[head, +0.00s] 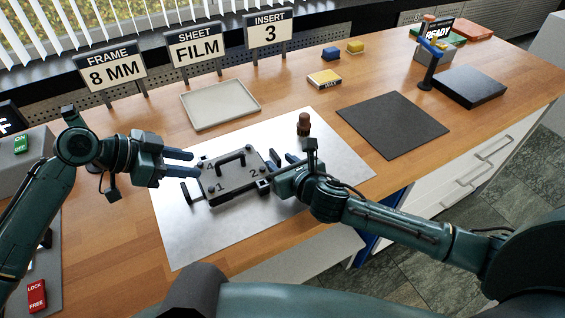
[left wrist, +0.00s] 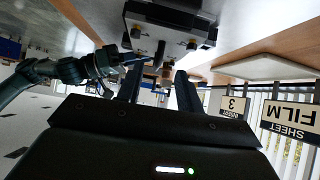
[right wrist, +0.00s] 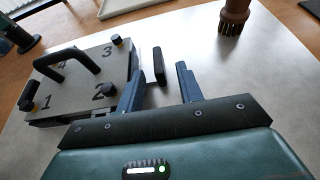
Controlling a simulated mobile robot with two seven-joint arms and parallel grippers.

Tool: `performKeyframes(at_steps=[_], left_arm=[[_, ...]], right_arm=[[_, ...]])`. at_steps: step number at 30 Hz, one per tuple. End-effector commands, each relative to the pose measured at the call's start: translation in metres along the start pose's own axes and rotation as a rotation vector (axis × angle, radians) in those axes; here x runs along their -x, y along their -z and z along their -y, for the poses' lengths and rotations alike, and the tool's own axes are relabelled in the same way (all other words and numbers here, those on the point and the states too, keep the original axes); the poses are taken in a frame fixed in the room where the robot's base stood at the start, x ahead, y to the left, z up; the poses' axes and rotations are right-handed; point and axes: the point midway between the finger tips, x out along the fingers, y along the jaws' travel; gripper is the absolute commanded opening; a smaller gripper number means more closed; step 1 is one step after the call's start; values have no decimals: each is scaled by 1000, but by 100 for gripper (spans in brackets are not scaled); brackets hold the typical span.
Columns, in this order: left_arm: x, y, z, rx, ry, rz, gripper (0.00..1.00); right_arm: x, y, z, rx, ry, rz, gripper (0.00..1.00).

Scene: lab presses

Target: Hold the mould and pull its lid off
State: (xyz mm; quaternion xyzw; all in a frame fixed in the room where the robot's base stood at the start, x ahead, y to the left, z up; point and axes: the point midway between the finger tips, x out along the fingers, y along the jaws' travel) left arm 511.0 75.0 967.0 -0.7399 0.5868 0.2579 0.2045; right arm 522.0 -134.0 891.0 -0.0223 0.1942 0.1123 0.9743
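The grey mould (head: 232,181) lies on the metal sheet, its lid on top with a black arched handle (head: 232,157) and numbers at its corners; it also shows in the right wrist view (right wrist: 83,75). Whether the fingers touch either grip I cannot tell.
A brown brush (head: 304,123) stands on the metal sheet (head: 200,240) behind my right gripper. A pale tray (head: 220,103) lies behind the mould. A dark mat (head: 392,125) lies to the right. Signs (head: 195,50) stand at the back. The front of the sheet is clear.

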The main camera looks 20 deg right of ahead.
Motion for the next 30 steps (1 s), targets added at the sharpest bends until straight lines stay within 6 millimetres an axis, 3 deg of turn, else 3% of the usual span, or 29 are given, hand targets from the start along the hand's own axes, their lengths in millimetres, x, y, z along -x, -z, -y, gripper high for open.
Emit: performKeyframes(at_steps=[5, 18, 30], left_arm=[[0, 0, 0, 0, 0, 0, 36], [0, 0, 0, 0, 0, 0, 36], [0, 0, 0, 0, 0, 0, 36]], right_arm=[[0, 0, 0, 0, 0, 1, 35], [0, 0, 0, 0, 0, 0, 0], [0, 0, 0, 0, 0, 0, 0]])
